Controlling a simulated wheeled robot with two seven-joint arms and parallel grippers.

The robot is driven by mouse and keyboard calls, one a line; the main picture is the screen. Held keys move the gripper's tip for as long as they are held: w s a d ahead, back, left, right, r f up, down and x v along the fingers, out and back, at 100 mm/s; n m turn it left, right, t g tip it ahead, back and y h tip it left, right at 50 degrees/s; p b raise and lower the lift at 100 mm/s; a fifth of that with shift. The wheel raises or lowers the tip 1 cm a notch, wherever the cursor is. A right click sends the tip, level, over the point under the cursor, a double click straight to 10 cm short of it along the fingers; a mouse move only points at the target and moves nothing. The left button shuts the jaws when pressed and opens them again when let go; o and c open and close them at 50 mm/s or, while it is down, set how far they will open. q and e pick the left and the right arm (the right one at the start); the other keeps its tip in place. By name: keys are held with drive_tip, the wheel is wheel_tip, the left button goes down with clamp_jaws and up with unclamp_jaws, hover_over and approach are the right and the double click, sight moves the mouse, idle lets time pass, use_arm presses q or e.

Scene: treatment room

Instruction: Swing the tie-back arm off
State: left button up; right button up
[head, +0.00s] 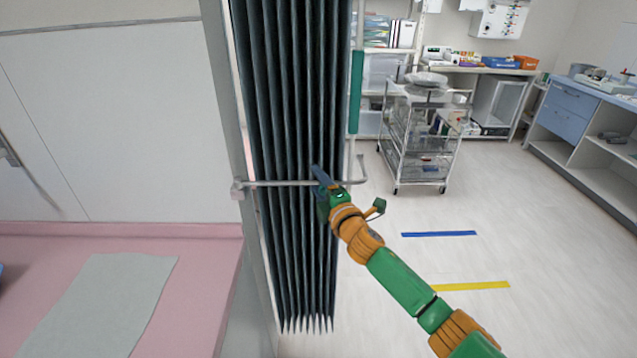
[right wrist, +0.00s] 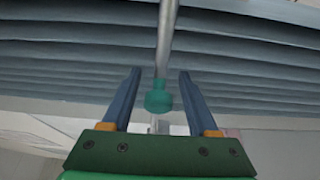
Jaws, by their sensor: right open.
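The tie-back arm (head: 278,184) is a thin grey bar. It runs across the front of the dark folded curtain (head: 290,110) from a pivot bracket (head: 238,189) on the left to an upturned end at the right. My right gripper (head: 318,173) is at the bar, right of its middle. In the right wrist view my right gripper (right wrist: 160,73) is open, its blue fingers on either side of a grey rod (right wrist: 166,40) ending in a green knob (right wrist: 158,99). Neither finger visibly closes on it. My left gripper is out of view.
A green-gripped vertical rod (head: 356,92) hangs at the curtain's right edge. A pink couch (head: 190,260) with a grey cloth (head: 105,300) is at left. A wire trolley (head: 420,135) stands behind. Floor with blue (head: 438,234) and yellow (head: 470,286) strips is clear at right.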

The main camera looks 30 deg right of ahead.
drive_tip(key=shift+s+r, duration=0.1)
drive_tip(key=shift+s, duration=0.05)
clamp_jaws()
drive_tip(key=shift+r, duration=0.15)
idle(1.0)
